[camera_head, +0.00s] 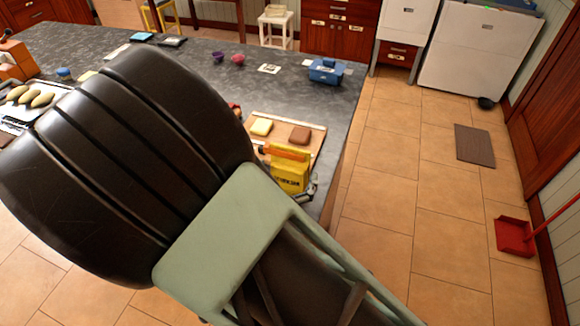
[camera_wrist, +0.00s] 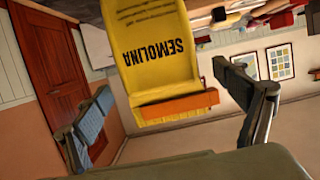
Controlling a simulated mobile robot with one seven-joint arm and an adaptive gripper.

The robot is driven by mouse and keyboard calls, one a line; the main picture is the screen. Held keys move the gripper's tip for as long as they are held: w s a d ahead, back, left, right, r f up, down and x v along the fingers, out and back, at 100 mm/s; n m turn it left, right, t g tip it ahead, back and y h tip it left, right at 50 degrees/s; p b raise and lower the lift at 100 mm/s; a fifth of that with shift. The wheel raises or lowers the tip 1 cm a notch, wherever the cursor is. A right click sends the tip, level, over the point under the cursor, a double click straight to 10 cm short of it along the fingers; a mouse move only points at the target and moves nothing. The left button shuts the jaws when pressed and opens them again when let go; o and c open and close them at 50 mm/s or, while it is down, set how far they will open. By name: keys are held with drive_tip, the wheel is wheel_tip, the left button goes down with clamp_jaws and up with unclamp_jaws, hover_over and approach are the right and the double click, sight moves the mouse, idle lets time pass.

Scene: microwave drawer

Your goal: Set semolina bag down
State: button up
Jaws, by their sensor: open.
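The yellow semolina bag (camera_head: 290,177) stands at the near right edge of the dark counter, with an orange band across its top. In the wrist view the semolina bag (camera_wrist: 158,50) appears upside down, its black lettering readable. My gripper (camera_wrist: 162,82) is open, one finger on each side of the bag's orange end, with visible gaps. In the head view, only a small part of my gripper shows beside the bag. My arm hides the rest, and the bag's base is not clearly visible.
A blue container (camera_head: 326,71) stands at the counter's far right. Open tiled floor (camera_head: 390,200) lies right of the counter.

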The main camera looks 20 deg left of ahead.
drive_tip(key=v, duration=0.8)
drive_tip(key=shift+s, duration=0.4)
drive_tip(key=shift+r, duration=0.15)
